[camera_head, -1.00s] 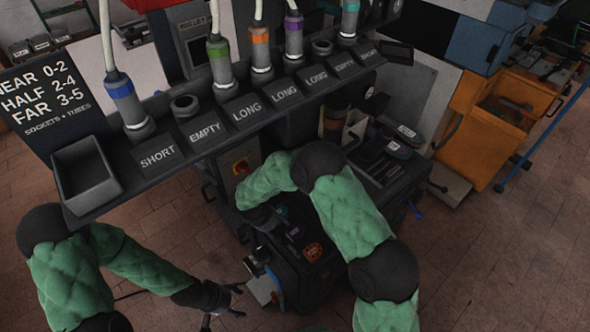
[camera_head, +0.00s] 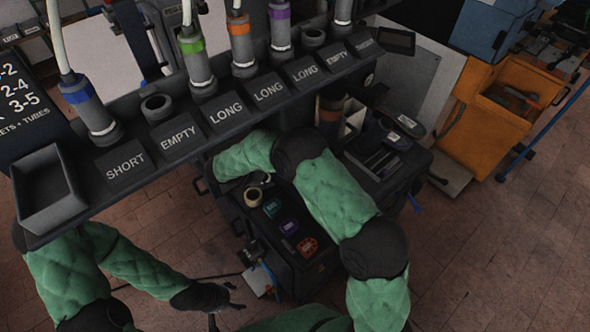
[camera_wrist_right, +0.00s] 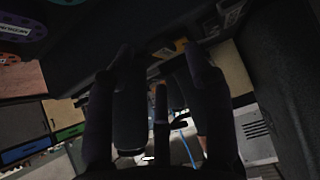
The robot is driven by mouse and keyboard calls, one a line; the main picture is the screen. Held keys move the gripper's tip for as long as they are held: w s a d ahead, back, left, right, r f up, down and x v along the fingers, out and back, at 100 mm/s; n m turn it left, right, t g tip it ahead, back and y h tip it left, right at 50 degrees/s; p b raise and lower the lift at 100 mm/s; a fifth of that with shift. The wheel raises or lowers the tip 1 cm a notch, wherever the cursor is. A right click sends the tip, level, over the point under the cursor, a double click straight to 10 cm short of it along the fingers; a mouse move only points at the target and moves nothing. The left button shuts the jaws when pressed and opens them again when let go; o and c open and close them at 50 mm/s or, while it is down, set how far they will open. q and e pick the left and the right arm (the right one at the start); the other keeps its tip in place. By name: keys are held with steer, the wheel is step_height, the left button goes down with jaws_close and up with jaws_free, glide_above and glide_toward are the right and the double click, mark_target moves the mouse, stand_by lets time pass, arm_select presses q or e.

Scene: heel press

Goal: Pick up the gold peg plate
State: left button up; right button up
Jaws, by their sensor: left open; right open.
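I cannot pick out the gold peg plate for certain. In the right wrist view a small yellow patch (camera_wrist_right: 181,44) shows just past my fingers, on or against a dark surface. It is too small and dim to identify. My right gripper (camera_wrist_right: 158,52) is open, with nothing seen between its fingers. In the head view it is hidden, and its green-sleeved forearm reaches in beneath the label shelf. My left gripper (camera_head: 228,302) is open and empty, low over the floor left of the dark cabinet.
The label shelf (camera_head: 190,150) with several tubes overhangs the dark cabinet (camera_head: 325,262). On the cabinet top lie a tan ring (camera_head: 253,197) and green (camera_head: 272,208), purple (camera_head: 289,227) and orange (camera_head: 307,247) discs. An orange cart (camera_head: 478,140) stands right. Brick floor is open at lower right.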

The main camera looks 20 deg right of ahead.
steer(key=b+x, duration=0.1)
steer(key=x, duration=0.4)
steer(key=shift+s+d+b, duration=0.1)
steer(key=shift+s+b, duration=0.05)
steer(key=shift+b, duration=0.25)
steer(key=shift+r, duration=0.1)
jaws_close()
